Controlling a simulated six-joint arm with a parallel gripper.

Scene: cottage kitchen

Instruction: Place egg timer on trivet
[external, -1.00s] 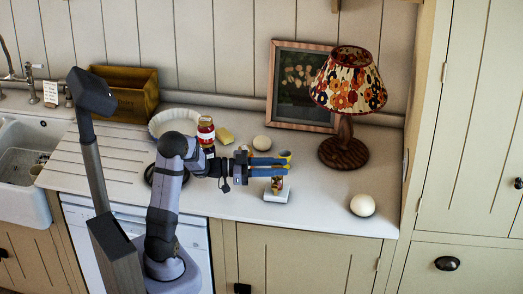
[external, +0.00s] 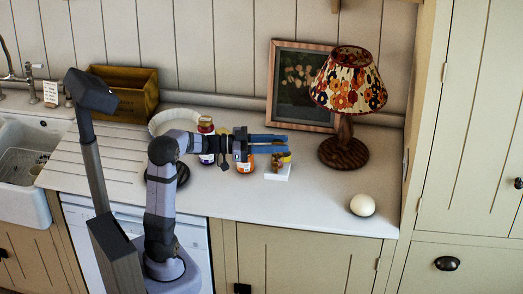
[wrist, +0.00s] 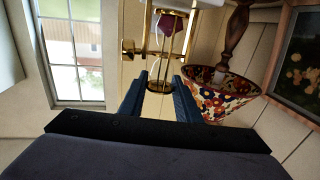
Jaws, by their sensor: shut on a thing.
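The egg timer is a brass-framed sandglass on a white base. In the external view the egg timer (external: 279,172) hangs upright under the fingers, white base down. In the wrist view, which is upside down, the egg timer (wrist: 166,50) shows its brass rods and dark red sand. My gripper (external: 286,144) is shut on its upper brass part; the fingers also show in the wrist view (wrist: 160,90). A dark round thing, likely the trivet (external: 183,174), lies left on the worktop, mostly hidden behind my arm.
An orange-labelled jar (external: 244,166) and a red jar (external: 206,125) stand near my forearm. A white bowl (external: 172,119) and wooden box (external: 125,95) are behind. A lamp (external: 345,150), picture frame (external: 272,85) and cream ball (external: 362,205) are right.

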